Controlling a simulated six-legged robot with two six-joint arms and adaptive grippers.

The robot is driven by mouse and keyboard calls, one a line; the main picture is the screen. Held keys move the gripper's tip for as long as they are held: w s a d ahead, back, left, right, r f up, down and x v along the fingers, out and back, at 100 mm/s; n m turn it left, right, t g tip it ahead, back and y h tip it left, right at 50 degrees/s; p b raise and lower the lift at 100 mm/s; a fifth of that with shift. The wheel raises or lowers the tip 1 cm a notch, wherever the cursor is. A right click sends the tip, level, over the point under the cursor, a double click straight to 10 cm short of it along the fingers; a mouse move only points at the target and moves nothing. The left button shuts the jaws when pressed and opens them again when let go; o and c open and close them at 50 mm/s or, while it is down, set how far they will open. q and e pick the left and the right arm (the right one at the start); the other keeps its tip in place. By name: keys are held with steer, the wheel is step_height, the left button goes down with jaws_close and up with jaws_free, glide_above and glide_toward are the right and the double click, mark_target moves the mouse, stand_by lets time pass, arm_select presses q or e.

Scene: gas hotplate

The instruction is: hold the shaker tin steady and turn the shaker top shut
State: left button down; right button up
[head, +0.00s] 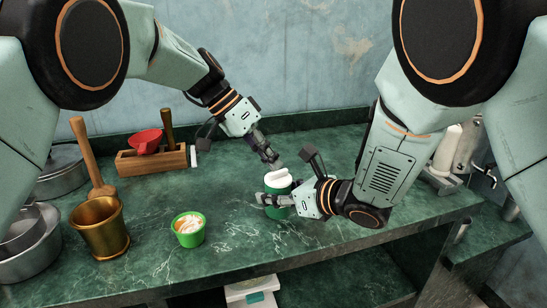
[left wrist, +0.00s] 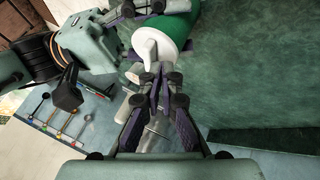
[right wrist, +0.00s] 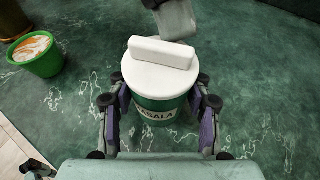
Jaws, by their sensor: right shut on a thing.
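The shaker tin (head: 279,208) is green with a white shaker top (head: 278,179) that carries a raised white bar. It stands upright on the green marble counter. In the right wrist view the tin (right wrist: 158,108) shows part of a dark-lettered label, and the top (right wrist: 160,68) sits on it with the bar running nearly crosswise. My right gripper (head: 268,200) is shut on the tin's sides, below the top. My left gripper (head: 275,161) is just above and behind the top, its fingers close together. In the left wrist view the top's bar (left wrist: 146,52) lies just beyond these fingertips, apparently not between them.
A green cup (head: 188,232) with orange-white contents and a brass mortar (head: 101,230) with a wooden pestle stand to the left. A wooden box (head: 150,160) with a red scoop is behind them. Metal pots are at far left. The counter's front edge runs below the tin.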

arm_select(q)
steer(key=shift+s+a+f, duration=0.1)
steer(key=shift+s+a, duration=0.15)
steer(key=shift+s, duration=0.1)
steer(key=w+a+r, duration=0.4)
steer(key=a+r, duration=0.4)
steer(key=a, duration=0.1)
steer(key=s+d+f, duration=0.2)
steer(key=d+f, duration=0.5)
steer(key=d, duration=0.2)
steer(key=shift+s+f+n, duration=0.25)
steer(key=shift+f+n, duration=0.05)
steer(key=shift+f, duration=0.1)
steer(key=shift+d, duration=0.1)
